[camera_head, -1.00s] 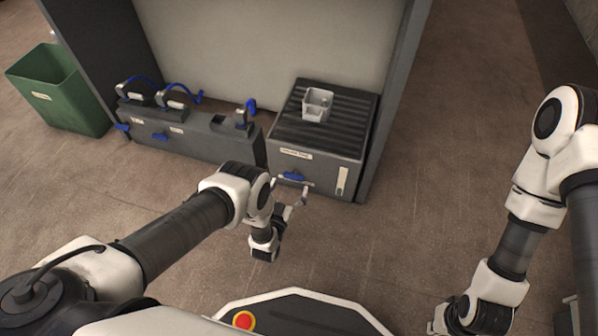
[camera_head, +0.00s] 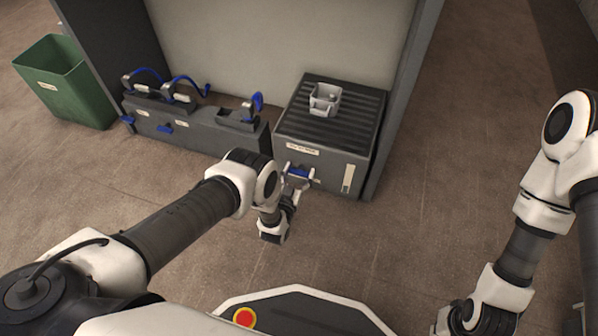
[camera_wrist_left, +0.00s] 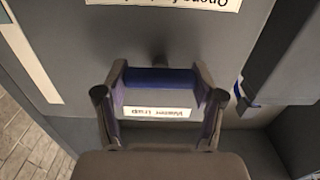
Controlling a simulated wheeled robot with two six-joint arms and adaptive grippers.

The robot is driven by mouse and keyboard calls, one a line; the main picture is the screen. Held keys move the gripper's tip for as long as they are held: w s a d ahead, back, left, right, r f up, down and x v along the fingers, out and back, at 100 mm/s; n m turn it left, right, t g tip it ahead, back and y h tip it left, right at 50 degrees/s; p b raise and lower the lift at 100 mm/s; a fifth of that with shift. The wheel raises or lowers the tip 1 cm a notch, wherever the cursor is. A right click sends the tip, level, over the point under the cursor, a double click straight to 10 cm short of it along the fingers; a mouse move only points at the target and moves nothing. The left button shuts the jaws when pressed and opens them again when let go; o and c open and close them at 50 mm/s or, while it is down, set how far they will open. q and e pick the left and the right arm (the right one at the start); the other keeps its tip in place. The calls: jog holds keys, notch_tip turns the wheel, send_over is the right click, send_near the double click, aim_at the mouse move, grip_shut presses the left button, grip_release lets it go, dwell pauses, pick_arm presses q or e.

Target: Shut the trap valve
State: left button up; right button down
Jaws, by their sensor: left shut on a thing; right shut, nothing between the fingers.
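The trap valve's blue handle (camera_head: 299,172) is on the front face of a grey box with a ribbed dark top (camera_head: 347,130). My left gripper (camera_head: 296,181) is at that handle, partly hiding it in the head view. In the left wrist view, the two fingers (camera_wrist_left: 160,88) are at either side of the blue handle (camera_wrist_left: 158,77), shut on it. A white label, upside down and hard to read, shows between the fingers. My right gripper (camera_head: 448,322) is shut and empty at the lower edge, well away from the box.
A small grey container (camera_head: 325,98) stands on the box. To its left is a low dark unit (camera_head: 200,130) with several blue-handled fittings. A green bin (camera_head: 75,95) stands at the far left. The floor (camera_head: 440,200) right of the box is clear.

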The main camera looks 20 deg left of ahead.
pick_arm(q)
jog(key=n, duration=0.4)
jog(key=shift+a+n, duration=0.1)
jog(key=shift+n, duration=0.3)
jog(key=n, duration=0.4)
jog(key=shift+a+n+p, duration=0.1)
jog(key=shift+n+p, duration=0.2)
jog(key=n, duration=0.4)
jog(key=shift+w+a+f+n, duration=0.1)
jog(key=shift+f+n, duration=0.05)
jog(key=shift+n, duration=2.05)
jog(key=o, duration=1.2)
jog(key=shift+c, duration=0.2)
